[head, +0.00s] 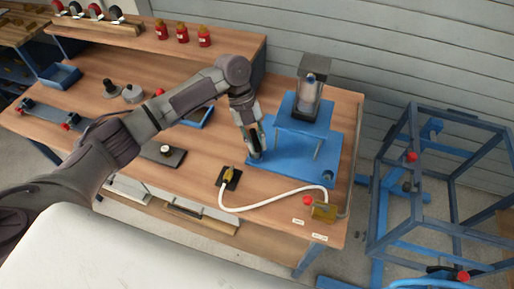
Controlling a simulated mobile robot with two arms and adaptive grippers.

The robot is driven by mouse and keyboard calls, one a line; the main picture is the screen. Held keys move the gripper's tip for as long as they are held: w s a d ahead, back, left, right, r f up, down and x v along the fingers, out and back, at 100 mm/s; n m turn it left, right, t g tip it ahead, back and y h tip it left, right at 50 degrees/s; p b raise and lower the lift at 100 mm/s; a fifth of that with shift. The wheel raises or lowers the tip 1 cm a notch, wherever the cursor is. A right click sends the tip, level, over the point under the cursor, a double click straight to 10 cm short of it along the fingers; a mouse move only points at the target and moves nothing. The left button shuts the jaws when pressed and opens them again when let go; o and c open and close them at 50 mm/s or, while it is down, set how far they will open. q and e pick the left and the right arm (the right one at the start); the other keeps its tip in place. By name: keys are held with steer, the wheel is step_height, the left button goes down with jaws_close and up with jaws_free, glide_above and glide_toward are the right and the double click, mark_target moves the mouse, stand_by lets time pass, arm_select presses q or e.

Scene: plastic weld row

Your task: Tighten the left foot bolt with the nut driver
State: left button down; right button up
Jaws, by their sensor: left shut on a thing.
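The blue welding machine (305,117) stands on a wide blue base plate (290,173) on the right part of the bench. My left gripper (254,146) points down over the front left corner of this plate. It is shut on the nut driver, which is mostly hidden by the fingers. The left foot bolt is hidden beneath the gripper, so I cannot tell whether the driver touches it. The other foot bolt (327,176) shows at the front right corner of the plate. My right gripper is not in view.
A white hose (267,205) runs from a black-based brass fitting (229,177) to a yellow fitting (323,212) at the bench's front. Red bottles (182,33) stand on the back shelf. A blue frame (440,180) stands right of the bench (190,170).

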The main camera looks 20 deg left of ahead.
arm_select(q)
steer(key=m+y+b, duration=0.1)
steer(key=m, duration=0.1)
steer(key=m+g+y+b, duration=0.1)
steer(key=m+b, duration=0.1)
steer(key=m, duration=0.1)
steer(key=m+y+b, duration=0.1)
steer(key=m+b, duration=0.1)
steer(key=m, duration=0.1)
steer(key=shift+w+a+f+g, duration=0.15)
steer(key=shift+a+f+g, duration=0.1)
steer(key=shift+g, duration=0.15)
steer(key=m+p, duration=0.1)
steer(key=m, duration=0.1)
steer(key=r+m+y+p, duration=0.1)
steer(key=shift+a+m+y, duration=0.1)
steer(key=shift+m+y, duration=0.2)
steer(key=shift+m, duration=0.1)
steer(key=shift+a+f+m+y, duration=0.1)
steer(key=shift+f+m+y, duration=0.2)
steer(key=shift+m, duration=0.5)
steer(key=m+b, duration=0.1)
steer(key=b, duration=0.7)
steer(key=shift+f, duration=0.35)
steer(key=shift+r+b, duration=0.15)
steer(key=shift+b, duration=0.6)
steer(key=shift+s, duration=0.2)
steer(key=shift+r, duration=0.1)
